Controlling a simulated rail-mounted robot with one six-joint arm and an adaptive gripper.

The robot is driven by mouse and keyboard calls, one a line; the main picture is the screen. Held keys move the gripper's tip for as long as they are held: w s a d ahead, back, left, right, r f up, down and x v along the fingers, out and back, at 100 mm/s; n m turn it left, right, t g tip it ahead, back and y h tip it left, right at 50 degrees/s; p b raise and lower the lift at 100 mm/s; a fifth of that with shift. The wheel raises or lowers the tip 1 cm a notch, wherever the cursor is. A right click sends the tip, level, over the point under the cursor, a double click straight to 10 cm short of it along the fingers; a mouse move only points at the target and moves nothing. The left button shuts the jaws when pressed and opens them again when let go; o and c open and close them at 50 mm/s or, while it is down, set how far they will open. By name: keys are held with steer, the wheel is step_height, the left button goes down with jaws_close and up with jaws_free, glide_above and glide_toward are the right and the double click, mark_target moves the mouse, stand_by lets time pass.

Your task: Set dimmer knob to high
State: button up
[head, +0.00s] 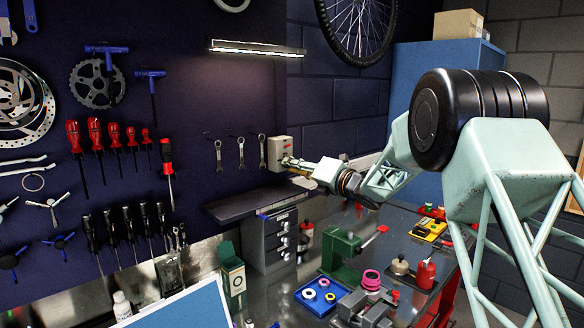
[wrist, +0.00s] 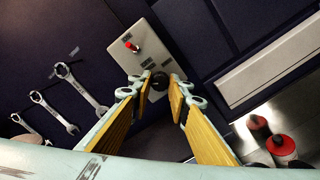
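The dimmer knob (wrist: 160,81) is a round black knob on the lower part of a pale wall box (wrist: 138,52). In the head view the box (head: 281,148) is mounted on the dark wall below the lit lamp. My gripper (wrist: 161,92) is at the knob, with its yellow-padded fingers apart, one on each side of it. A small gap seems to show beside the knob, so it looks open and not clamped. In the head view my gripper (head: 291,163) reaches the box's lower edge and hides the knob there. The knob's setting mark cannot be made out.
A red toggle switch (wrist: 131,46) sits on the same box above the knob. Several wrenches (wrist: 80,88) hang to the left. A dark shelf (head: 250,203) lies below, over a grey drawer unit (head: 270,243). A pale ledge (wrist: 270,62) runs along the wall at right.

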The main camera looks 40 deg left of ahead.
steer(key=shift+c, duration=0.8)
steer(key=shift+m, duration=0.5)
steer(key=m, duration=0.4)
steer(key=shift+p, duration=0.35)
steer(key=m+p, duration=0.2)
steer(key=m, duration=0.4)
steer(key=m+p, duration=0.3)
steer(key=m, duration=0.2)
steer(key=shift+r+m, duration=0.1)
steer(key=shift+m, duration=0.2)
steer(key=m+p, duration=0.3)
steer(key=m, duration=0.2)
steer(key=shift+m, duration=0.3)
steer(key=o, duration=0.9)
